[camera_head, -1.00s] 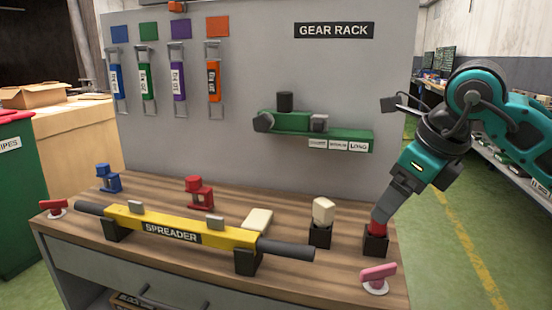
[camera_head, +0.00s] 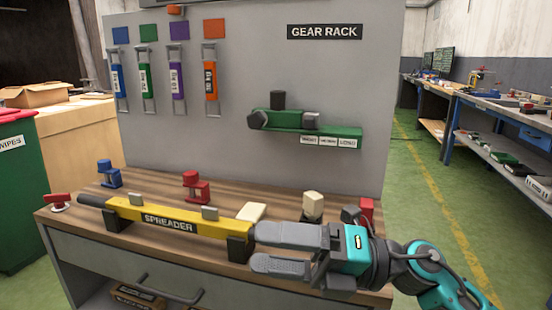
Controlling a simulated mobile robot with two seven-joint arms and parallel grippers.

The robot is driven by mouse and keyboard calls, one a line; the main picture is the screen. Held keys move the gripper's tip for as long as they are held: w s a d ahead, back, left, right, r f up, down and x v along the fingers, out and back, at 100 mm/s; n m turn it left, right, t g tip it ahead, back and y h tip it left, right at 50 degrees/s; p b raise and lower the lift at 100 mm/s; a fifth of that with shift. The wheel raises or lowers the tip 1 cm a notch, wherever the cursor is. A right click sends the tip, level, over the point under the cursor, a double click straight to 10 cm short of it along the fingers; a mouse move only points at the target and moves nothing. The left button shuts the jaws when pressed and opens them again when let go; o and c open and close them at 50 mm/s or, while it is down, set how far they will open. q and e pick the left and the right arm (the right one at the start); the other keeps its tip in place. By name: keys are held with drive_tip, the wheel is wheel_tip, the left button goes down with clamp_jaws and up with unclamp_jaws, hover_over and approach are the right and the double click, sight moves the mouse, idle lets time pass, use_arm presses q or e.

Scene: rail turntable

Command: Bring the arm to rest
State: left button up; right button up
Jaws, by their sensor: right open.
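My right gripper (camera_head: 258,248) is in the lower right of the head view, at the front right of the workbench. Its two grey fingers point left and are apart, with nothing seen between them. The upper finger overlaps the right end of the yellow spreader bar (camera_head: 170,219) in the picture; I cannot tell whether they touch. My teal right arm comes in from the bottom right. It hides the bench's front right corner and the lower part of the red piece (camera_head: 366,211). My left gripper is not in view.
The wooden bench (camera_head: 148,186) also holds a blue clamp (camera_head: 109,175), a red clamp (camera_head: 195,188), a cream block (camera_head: 252,211) and a cream-topped piece (camera_head: 312,205). Behind stands a grey panel with a green rack (camera_head: 335,133). Green floor lies open to the right.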

drive_tip(key=w+d+f+m+t+h, duration=0.2)
drive_tip(key=d+f+m+t+h, duration=0.35)
drive_tip(key=m+t, duration=0.6)
drive_tip(key=w+d+f+m+t+h, duration=0.35)
drive_tip(key=f+m+t, duration=0.3)
drive_tip(key=m, duration=0.95)
drive_tip(key=s+d+f+m+g+h, duration=0.35)
drive_tip(key=s+f+m, duration=0.2)
drive_tip(key=f, duration=0.45)
drive_tip(key=s+d+f+m+g+h, duration=0.2)
drive_tip(key=s+f+m+g+h, duration=0.15)
drive_tip(key=s+f, duration=0.45)
use_arm(q)
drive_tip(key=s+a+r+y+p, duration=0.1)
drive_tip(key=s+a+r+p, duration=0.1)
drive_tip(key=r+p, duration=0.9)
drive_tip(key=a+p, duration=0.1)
drive_tip(key=p, duration=0.3)
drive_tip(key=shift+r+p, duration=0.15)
drive_tip(key=shift+p, duration=0.25)
use_arm(e)
drive_tip(key=s+d+r+m+h, duration=0.1)
drive_tip(key=d+r, duration=0.2)
drive_tip(key=r, duration=0.5)
drive_tip(key=shift+s+g+h, duration=0.2)
drive_tip(key=shift+g+h, duration=0.1)
drive_tip(key=shift+h, duration=0.1)
